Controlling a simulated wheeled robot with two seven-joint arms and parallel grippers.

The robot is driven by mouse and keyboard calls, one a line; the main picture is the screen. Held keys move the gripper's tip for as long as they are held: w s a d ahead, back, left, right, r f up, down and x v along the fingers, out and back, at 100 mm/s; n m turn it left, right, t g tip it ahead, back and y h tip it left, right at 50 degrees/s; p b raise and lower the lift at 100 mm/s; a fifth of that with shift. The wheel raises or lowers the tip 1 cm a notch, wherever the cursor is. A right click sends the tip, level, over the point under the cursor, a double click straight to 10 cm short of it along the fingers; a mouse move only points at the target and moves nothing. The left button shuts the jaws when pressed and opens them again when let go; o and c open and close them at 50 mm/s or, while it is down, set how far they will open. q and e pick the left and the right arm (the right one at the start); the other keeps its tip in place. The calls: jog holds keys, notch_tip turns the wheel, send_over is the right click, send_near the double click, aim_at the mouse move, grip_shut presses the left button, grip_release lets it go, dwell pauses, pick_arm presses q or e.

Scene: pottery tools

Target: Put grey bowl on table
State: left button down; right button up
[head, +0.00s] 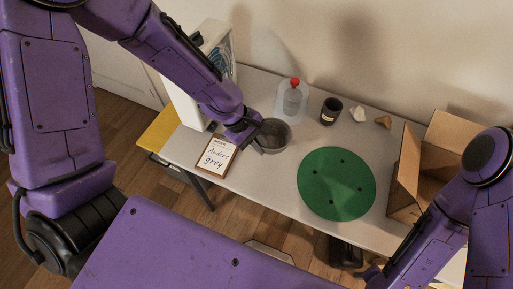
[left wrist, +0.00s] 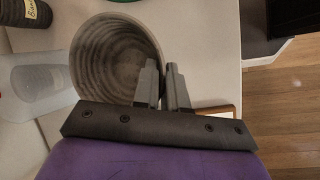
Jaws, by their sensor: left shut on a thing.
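The grey bowl (head: 274,137) is at the left part of the white table (head: 285,172), at the end of my left arm in the head view. In the left wrist view the bowl (left wrist: 100,62) is seen from above, with ridged rings inside. My left gripper (head: 257,133) is shut on the bowl's rim; its two fingers (left wrist: 168,85) show at the bowl's right side in the wrist view. Whether the bowl's base touches the table cannot be told. My right arm shows at the lower right of the head view; its gripper's fingers are not clearly seen.
A framed note (head: 216,155) lies just left of the bowl. A clear bottle with a red cap (head: 292,97), a dark jar (head: 331,110) and small pale pieces (head: 358,114) stand behind. A green disc (head: 337,184) lies to the right, then a cardboard box (head: 437,146).

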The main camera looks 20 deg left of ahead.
pick_arm(q)
jog(key=f, duration=0.2)
jog(key=a+f, duration=0.1)
jog(key=f, duration=0.1)
jog(key=shift+w+a+f, duration=0.1)
jog(key=shift+w, duration=0.1)
jog(key=shift+w+f, duration=0.15)
jog(key=shift+f, duration=0.15)
jog(key=c, duration=1.2)
grip_release()
jog(key=shift+o, duration=0.2)
jog(key=p+v, duration=0.1)
jog(key=v, duration=1.1)
jog(key=shift+p, duration=0.35)
jog(key=shift+r, duration=0.1)
